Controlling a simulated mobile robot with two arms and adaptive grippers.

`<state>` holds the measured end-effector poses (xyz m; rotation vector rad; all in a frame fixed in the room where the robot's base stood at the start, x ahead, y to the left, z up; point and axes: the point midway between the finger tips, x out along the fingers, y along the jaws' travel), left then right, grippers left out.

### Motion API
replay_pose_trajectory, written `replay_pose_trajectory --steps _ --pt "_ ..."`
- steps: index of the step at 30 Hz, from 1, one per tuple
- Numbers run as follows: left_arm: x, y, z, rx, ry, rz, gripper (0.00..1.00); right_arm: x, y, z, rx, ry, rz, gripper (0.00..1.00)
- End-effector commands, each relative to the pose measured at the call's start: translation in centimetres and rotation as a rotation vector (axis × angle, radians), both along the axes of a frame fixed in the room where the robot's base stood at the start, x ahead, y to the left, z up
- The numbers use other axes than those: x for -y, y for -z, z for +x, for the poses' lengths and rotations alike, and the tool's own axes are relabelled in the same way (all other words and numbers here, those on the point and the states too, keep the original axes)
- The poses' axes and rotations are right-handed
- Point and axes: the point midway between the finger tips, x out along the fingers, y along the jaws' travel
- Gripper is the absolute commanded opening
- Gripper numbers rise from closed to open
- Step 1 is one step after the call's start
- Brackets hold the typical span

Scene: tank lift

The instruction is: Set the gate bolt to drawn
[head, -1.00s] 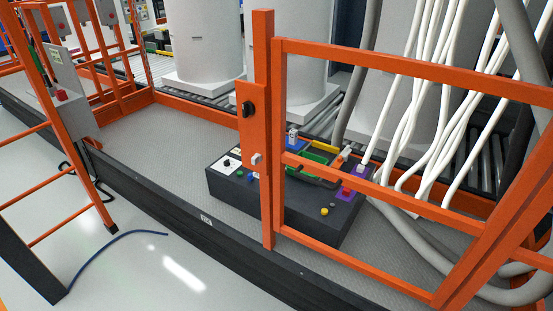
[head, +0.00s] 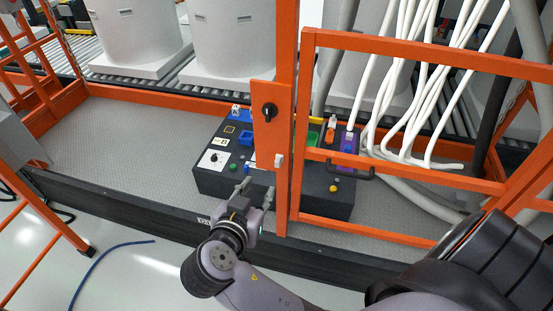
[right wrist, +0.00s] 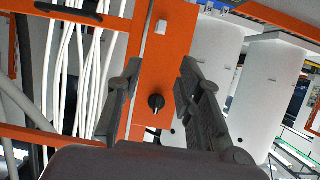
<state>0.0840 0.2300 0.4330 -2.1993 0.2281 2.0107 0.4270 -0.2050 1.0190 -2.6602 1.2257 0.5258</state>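An orange latch plate (head: 272,135) is fixed on the gate post. It carries a black knob (head: 269,112) above and a small pale block (head: 278,160) below. I cannot tell which is the bolt's handle. My right gripper (head: 256,190) is open and empty, just in front of and below the plate in the head view, apart from both parts. In the right wrist view the black knob (right wrist: 156,101) and pale block (right wrist: 161,27) lie between the spread fingers, beyond them. My left gripper is not in view.
An orange gate (head: 410,168) with rails stands right of the plate. A dark control box (head: 318,204) with buttons and plugs sits behind the post. White cables (head: 400,110) hang at the right. The grey platform floor (head: 120,140) at left is clear.

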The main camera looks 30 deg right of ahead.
Motion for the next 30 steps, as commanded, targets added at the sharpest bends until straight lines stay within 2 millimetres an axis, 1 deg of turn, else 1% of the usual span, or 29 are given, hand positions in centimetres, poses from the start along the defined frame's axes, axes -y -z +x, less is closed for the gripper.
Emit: replay_pose_trajectory --steps 5,18,21,25,30 --pt "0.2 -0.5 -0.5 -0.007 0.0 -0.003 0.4 1.9 0.7 1.4 -0.001 0.005 -0.006 0.33" --pt "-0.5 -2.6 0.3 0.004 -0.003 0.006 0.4 8.6 4.3 7.2 -0.003 0.002 -0.006 0.33" --pt "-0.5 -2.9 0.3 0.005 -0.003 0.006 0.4 9.9 5.1 8.3 -0.003 0.0 -0.007 0.33" --pt "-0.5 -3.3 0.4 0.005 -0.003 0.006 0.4 11.1 5.8 9.4 -0.003 -0.001 -0.005 0.33" --pt "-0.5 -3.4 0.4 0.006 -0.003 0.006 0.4 11.9 6.4 10.1 -0.002 -0.001 -0.002 0.33"
